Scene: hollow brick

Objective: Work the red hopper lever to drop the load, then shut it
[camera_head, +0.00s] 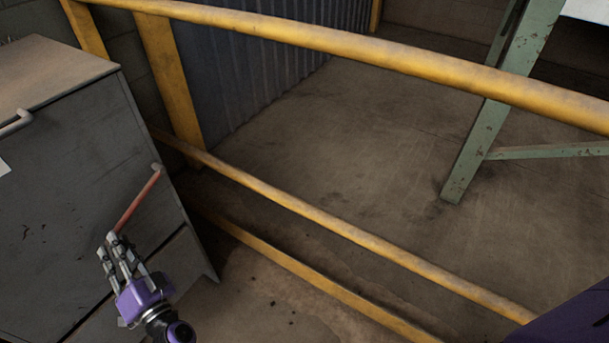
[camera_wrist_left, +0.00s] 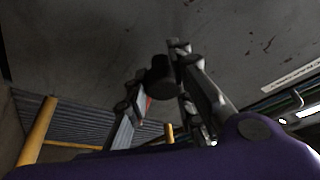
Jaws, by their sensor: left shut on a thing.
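The red lever (camera_head: 137,200) is on the grey metal housing (camera_head: 75,175) at the left of the head view. It slopes from a pivot near the housing's right edge down and left to my left gripper (camera_head: 112,243). The left gripper is shut on the lever's lower end. In the left wrist view a dark round knob (camera_wrist_left: 161,76) sits between the fingers, with a sliver of red behind it. The fingers hide part of the lever's end. My right gripper is out of view.
Yellow railings (camera_head: 330,222) cross the head view diagonally, to the right of the housing. A green steel leg (camera_head: 500,105) stands beyond them on bare concrete floor (camera_head: 350,140). A blue-grey corrugated panel (camera_head: 255,75) stands at the back.

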